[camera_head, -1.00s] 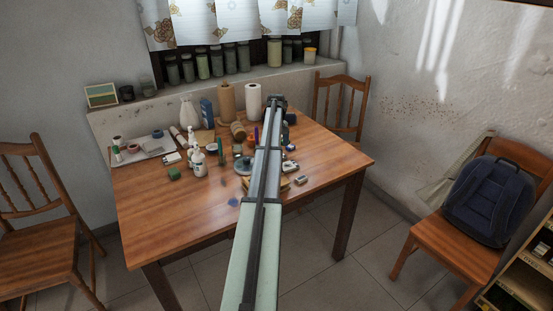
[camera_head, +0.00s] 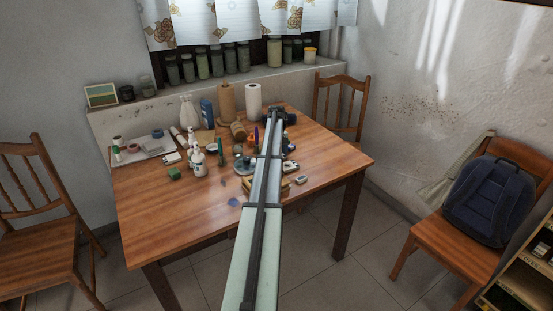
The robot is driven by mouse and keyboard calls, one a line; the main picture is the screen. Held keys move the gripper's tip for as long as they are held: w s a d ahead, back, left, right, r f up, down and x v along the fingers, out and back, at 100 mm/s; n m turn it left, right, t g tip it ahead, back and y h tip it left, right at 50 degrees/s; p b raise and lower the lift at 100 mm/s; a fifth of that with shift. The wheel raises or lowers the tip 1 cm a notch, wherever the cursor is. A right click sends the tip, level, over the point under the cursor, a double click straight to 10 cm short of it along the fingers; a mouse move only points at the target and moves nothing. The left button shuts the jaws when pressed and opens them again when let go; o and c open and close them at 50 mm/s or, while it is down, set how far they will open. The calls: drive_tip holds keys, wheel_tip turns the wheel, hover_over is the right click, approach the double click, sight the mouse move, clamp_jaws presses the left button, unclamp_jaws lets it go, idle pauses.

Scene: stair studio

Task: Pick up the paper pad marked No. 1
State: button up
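My arm reaches out from the bottom of the view across the wooden table (camera_head: 160,215). My gripper (camera_head: 276,117) is at the arm's far end, over the back right part of the table. Its fingers are too small and hidden to tell whether they are open or shut. I cannot make out a paper pad marked No. 1. A yellowish flat item (camera_head: 284,187) shows partly from under the arm near the table's front right edge. A small white item (camera_head: 172,158) lies at the left, but no marking is readable on either.
Bottles (camera_head: 197,163), a paper towel roll (camera_head: 253,101), a white vase (camera_head: 188,111) and a blue carton (camera_head: 207,112) crowd the table's back and middle. A tray (camera_head: 150,148) lies at the left. The table's front left is mostly clear. Chairs (camera_head: 345,100) stand around it.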

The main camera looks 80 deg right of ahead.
drive_tip(key=c, duration=0.3)
drive_tip(key=shift+c, duration=0.2)
